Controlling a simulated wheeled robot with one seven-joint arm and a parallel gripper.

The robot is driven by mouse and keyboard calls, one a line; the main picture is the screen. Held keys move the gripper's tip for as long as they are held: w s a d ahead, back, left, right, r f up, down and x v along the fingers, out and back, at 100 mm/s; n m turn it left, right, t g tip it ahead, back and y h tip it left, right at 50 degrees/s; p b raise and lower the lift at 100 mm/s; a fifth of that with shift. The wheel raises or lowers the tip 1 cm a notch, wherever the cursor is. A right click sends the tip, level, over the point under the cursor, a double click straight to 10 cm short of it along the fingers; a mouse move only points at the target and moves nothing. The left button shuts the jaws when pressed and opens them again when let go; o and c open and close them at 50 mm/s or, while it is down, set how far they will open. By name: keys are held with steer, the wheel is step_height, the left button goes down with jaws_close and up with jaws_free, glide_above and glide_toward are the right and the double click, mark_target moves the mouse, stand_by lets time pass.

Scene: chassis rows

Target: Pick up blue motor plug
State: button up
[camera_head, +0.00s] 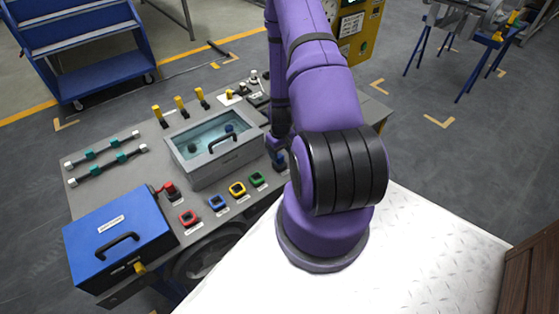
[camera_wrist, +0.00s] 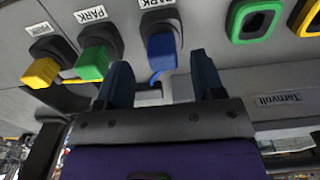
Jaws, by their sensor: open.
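The blue motor plug (camera_wrist: 161,52) is in the wrist view, seated at a PARK label on the grey panel. In the head view my purple arm (camera_head: 318,75) hides most of that area, and I cannot make out the gripper clearly there.
A yellow plug (camera_wrist: 41,71) stands beside the green one. Yellow-rimmed (camera_wrist: 238,20) and green-rimmed (camera_wrist: 289,20) sockets are at the right. In the head view a blue lidded box (camera_head: 145,222) and a windowed grey box (camera_head: 182,155) with a handle stand on the grey bench.

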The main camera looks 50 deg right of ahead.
mark_target(279, 155)
steer(key=shift+w+a+f, duration=0.1)
steer(key=shift+f, duration=1.9)
steer(key=c, duration=1)
steer(key=shift+r, duration=0.1)
